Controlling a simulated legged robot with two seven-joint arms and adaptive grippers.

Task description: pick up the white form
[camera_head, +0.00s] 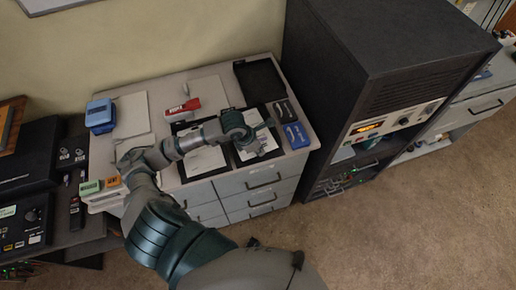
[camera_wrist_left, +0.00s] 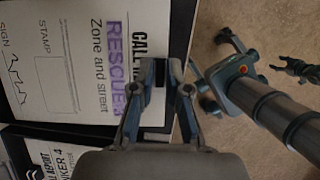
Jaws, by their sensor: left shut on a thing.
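A white form (camera_wrist_left: 85,60) printed "RESCUE 3", "Zone and street", "STAMP" and "SIGN" fills the left of the left wrist view. It lies over a black tray; in the head view the form (camera_head: 268,140) is at the front right of the desk top, partly covered by my gripper. My left gripper (camera_wrist_left: 166,72) is shut on the form's edge, and the fingers hide the print there. In the head view my left gripper (camera_head: 256,149) is low over this tray. A dark claw-like part shows at the right of the wrist view; I cannot tell its state.
Another form (camera_wrist_left: 50,155) in a black tray lies beside it. An empty black tray (camera_head: 260,80), a red stapler-like object (camera_head: 183,108), a blue device (camera_head: 296,135) and a blue box (camera_head: 100,115) are on the desk. A tall dark rack (camera_head: 375,60) stands close on the right.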

